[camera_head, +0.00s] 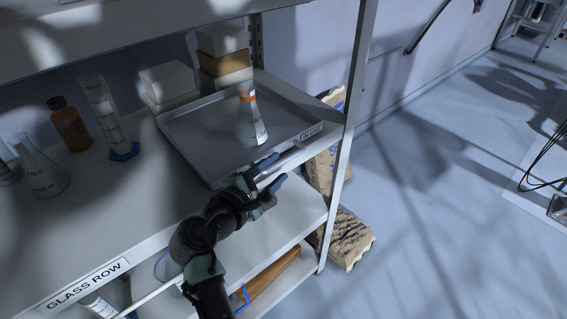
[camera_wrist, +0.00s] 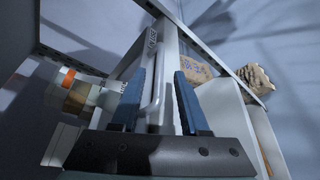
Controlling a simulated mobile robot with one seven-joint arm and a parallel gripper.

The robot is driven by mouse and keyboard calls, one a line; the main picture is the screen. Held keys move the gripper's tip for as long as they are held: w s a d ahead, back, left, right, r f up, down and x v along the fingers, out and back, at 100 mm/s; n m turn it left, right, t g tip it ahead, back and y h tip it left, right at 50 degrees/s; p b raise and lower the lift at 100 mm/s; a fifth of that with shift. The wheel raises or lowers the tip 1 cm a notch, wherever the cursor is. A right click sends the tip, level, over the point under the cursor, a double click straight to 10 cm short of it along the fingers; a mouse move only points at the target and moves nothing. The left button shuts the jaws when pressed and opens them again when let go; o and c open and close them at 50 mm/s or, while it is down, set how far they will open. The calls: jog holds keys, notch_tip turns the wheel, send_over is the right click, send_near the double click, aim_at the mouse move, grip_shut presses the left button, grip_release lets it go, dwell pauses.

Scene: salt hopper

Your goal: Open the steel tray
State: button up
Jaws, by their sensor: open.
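The steel tray (camera_head: 190,125) lies on the upper shelf, a shallow grey tray with a label on its front edge at the right. A conical flask with an orange band (camera_head: 250,120) stands upright in it. A pale bar handle (camera_head: 292,158) runs along the tray's front, and it also shows in the wrist view (camera_wrist: 158,85). My gripper (camera_head: 274,172) is at this front edge with its jaws open. In the wrist view, its two blue fingers (camera_wrist: 160,95) stand on either side of the handle with gaps. I cannot tell whether either finger touches it.
A brown bottle (camera_head: 70,125), a measuring cylinder (camera_head: 108,118) and a flask (camera_head: 38,168) stand left of the tray. Stacked boxes (camera_head: 222,55) are behind it. A shelf post (camera_head: 350,110) rises close at the right. Paper sacks (camera_head: 347,240) lie beyond it; the right-hand floor is mostly clear.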

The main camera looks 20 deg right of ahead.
aim_at(283, 163)
jog(key=shift+x, duration=1.95)
grip_shut()
